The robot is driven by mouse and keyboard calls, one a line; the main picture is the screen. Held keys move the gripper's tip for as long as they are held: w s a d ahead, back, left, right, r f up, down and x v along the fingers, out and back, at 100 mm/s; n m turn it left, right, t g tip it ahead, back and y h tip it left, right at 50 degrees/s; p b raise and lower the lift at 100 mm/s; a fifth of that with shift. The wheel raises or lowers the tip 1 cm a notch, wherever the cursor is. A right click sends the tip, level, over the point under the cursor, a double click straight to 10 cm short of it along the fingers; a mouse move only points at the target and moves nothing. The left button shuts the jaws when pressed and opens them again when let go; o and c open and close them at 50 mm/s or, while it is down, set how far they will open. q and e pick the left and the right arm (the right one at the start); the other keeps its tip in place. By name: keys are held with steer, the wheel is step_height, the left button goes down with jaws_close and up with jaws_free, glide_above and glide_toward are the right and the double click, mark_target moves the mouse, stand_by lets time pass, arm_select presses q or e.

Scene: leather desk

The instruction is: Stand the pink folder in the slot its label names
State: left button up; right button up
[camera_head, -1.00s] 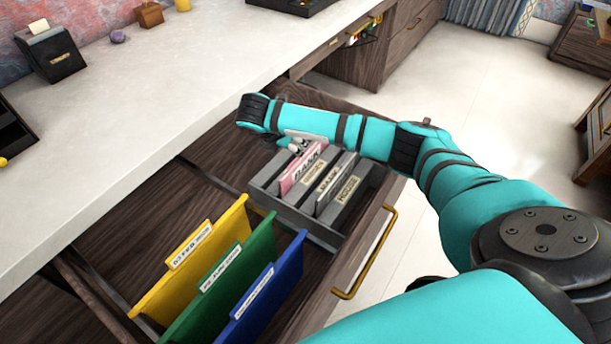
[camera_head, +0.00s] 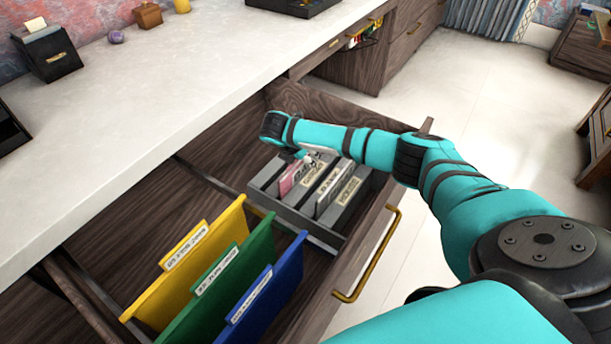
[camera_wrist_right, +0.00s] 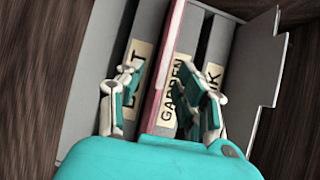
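The pink folder (camera_head: 288,181) stands in the grey slotted rack (camera_head: 264,184) in the open drawer, beside the GARDEN label. Its far part is hidden by my right gripper (camera_head: 311,159). In the right wrist view the folder (camera_wrist_right: 163,76) shows as a thin pink and white edge. It lies between the spread fingers of my right gripper (camera_wrist_right: 155,98), closer to the right finger, with a clear gap to the left one. Slot labels there read GARDEN (camera_wrist_right: 172,92), one ending in T, and one ending in NK. My left gripper is out of view.
Yellow (camera_head: 190,265), green (camera_head: 222,285) and blue (camera_head: 268,290) hanging folders fill the near drawer. The drawer front has a brass handle (camera_head: 368,255). The pale desk top (camera_head: 150,120) lies along the left, with a black card box (camera_head: 48,52).

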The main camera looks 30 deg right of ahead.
jaws_close()
steer(key=shift+r, duration=0.15)
stand_by(0.5)
